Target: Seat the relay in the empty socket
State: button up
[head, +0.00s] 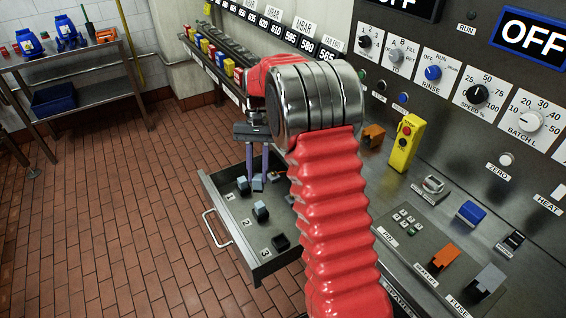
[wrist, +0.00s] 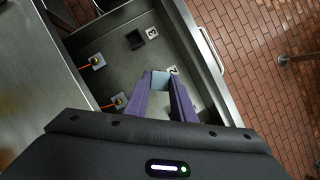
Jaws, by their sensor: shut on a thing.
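My gripper (head: 259,180) hangs over the open drawer, fingers down. It is shut on a small blue-grey relay (head: 258,184), which also shows between the purple fingers in the wrist view (wrist: 160,78). Inside the drawer, the black socket marked 3 (head: 281,242) looks empty; it also shows in the wrist view (wrist: 135,40), ahead of my fingertips. A blue-grey block sits in the socket marked 2 (head: 260,210), and another sits in the socket marked 1 (head: 242,185). The held relay's underside and its height above the drawer floor are unclear.
The drawer (head: 265,270) has raised walls and a front handle (head: 214,230). Two grey blocks with orange leads (wrist: 97,61) stand along one inner side. A panel counter with a yellow switch box (head: 405,143) stands to the right. The brick floor on the left is open.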

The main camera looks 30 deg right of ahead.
jog(key=w+a+f+n+h, duration=0.1)
jog(key=a+f+n+h, duration=0.1)
jog(key=a+n, duration=0.4)
jog(key=shift+a+f+g, duration=0.25)
jog(key=shift+a+g, duration=0.05)
jog(key=shift+a, duration=0.3)
jog(key=shift+s, duration=0.15)
